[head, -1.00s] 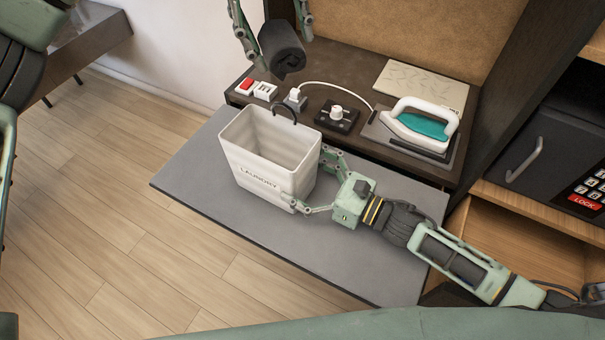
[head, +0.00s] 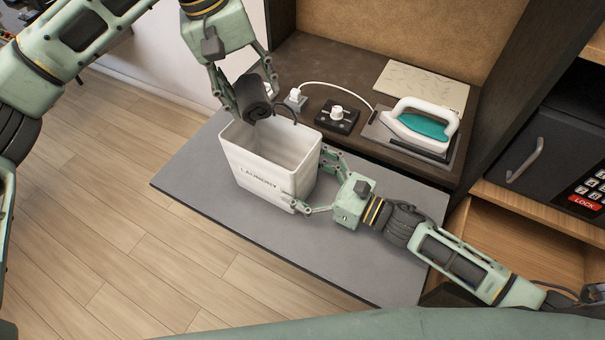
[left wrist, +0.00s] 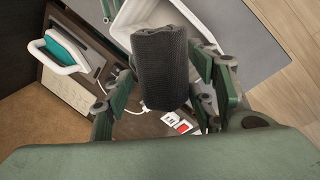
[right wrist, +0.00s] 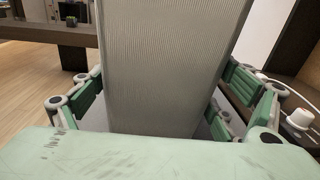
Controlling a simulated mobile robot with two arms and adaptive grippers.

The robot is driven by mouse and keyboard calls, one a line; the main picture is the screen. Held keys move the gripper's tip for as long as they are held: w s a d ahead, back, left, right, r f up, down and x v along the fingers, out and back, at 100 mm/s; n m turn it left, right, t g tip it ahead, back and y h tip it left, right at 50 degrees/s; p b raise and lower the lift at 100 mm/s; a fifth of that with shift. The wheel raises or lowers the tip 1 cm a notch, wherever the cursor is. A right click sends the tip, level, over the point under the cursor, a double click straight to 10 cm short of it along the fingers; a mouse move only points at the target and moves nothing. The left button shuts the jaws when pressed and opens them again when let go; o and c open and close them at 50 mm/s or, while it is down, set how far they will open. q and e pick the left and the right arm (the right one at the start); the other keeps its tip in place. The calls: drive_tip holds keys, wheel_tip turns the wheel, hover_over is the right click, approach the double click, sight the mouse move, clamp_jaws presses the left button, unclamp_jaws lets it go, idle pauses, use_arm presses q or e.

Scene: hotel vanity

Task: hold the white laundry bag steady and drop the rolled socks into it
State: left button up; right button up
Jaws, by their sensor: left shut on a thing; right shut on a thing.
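The white laundry bag (head: 262,172), marked LAUNDRY, stands upright and open-topped on the grey pull-out surface. My right gripper (head: 308,182) is shut on its right side; the bag's ribbed wall (right wrist: 165,70) fills the right wrist view between the fingers. The dark rolled socks (head: 253,95) are in my left gripper (head: 243,98), which is shut on them just above the bag's far rim. In the left wrist view the socks (left wrist: 160,68) sit between the fingers, with part of the bag's opening beyond. The bag's floor is hidden.
On the dark shelf behind stand a white plug (head: 296,97), a black box with a white knob (head: 337,117), a teal-and-white iron (head: 422,122) and a flat card (head: 425,82). The grey surface (head: 350,255) is clear in front of the bag. A black safe (head: 555,140) is at right.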

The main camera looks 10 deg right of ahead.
use_arm(q)
drive_tip(key=shift+f, duration=2.3)
drive_tip(key=o, duration=1.2)
drive_tip(key=v, duration=1.2)
drive_tip(key=shift+d, duration=0.1)
